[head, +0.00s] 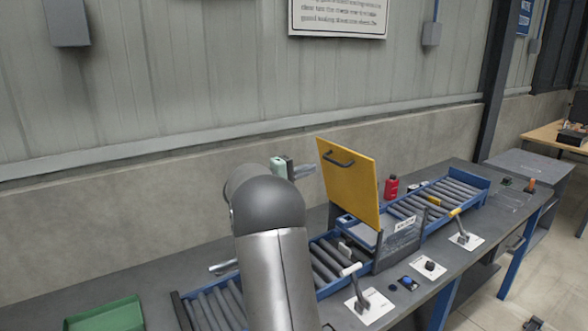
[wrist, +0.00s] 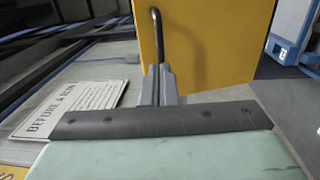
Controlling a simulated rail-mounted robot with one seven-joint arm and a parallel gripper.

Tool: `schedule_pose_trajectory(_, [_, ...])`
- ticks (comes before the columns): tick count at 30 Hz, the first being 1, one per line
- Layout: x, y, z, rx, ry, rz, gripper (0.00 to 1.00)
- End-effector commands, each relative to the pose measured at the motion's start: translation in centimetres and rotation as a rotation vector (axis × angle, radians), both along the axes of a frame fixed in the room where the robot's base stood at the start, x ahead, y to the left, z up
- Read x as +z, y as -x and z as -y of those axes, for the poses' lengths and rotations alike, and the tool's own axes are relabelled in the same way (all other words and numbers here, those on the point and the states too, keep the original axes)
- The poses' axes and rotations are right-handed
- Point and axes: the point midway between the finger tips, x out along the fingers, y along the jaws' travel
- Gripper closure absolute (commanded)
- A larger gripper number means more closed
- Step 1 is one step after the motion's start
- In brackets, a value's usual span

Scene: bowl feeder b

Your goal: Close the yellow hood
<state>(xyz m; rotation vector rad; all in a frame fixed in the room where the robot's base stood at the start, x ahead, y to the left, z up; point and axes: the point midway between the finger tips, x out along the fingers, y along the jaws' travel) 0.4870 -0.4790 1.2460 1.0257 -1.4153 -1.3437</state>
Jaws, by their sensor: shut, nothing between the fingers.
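The yellow hood (head: 352,185) stands raised and roughly upright over the middle of the roller conveyor. Its dark bar handle (head: 338,159) is on the face turned toward the left. My gripper (head: 308,170) is shut and empty, left of the hood at about the height of its handle. In the wrist view the shut fingers (wrist: 158,85) point at the yellow hood (wrist: 215,45), and the handle (wrist: 157,35) appears just beyond their tips. I cannot tell whether the fingers touch the handle. My arm hides part of the conveyor.
The blue-framed roller conveyor (head: 325,262) runs along the grey bench. A red bottle (head: 391,187) stands behind it. Levers (head: 355,285) and a blue button (head: 407,281) line the front. A green tray (head: 105,316) lies at lower left. The wall is behind.

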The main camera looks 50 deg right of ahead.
Motion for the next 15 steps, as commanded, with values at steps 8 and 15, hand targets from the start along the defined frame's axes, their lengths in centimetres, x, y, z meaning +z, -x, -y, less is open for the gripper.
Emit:
schedule_pose_trajectory(8, [0.6,1.2,4.5,-0.002,-0.001,0.000,1.00])
schedule_pose_trajectory(15, [0.4,1.4,5.5,0.001,-0.001,0.001,1.00])
